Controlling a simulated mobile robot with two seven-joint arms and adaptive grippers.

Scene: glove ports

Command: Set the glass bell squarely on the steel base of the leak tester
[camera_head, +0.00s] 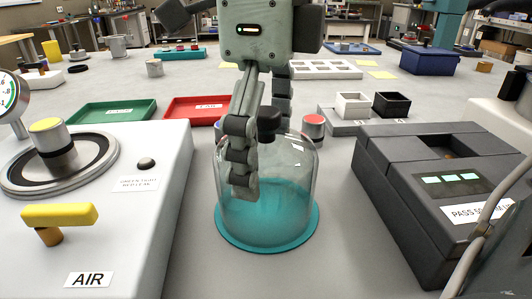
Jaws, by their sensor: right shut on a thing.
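The clear glass bell (292,172) with a black knob (269,118) is upright over a round teal mat (314,226) in the middle of the table. I cannot tell whether its rim touches the mat. My right gripper (262,140) points down from above and is shut on the bell at its knob, with one finger in front of the glass. The other finger is partly hidden. The leak tester (160,215) stands at the left. Its round steel base (22,178) carries a yellow-topped metal part (52,145). My left gripper is not in view.
A yellow-handled valve (58,215) and a gauge (10,97) are on the tester. A dark grey machine (400,205) stands at the right. Green (112,111) and red (195,110) trays lie behind. Clear table lies between tester and bell.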

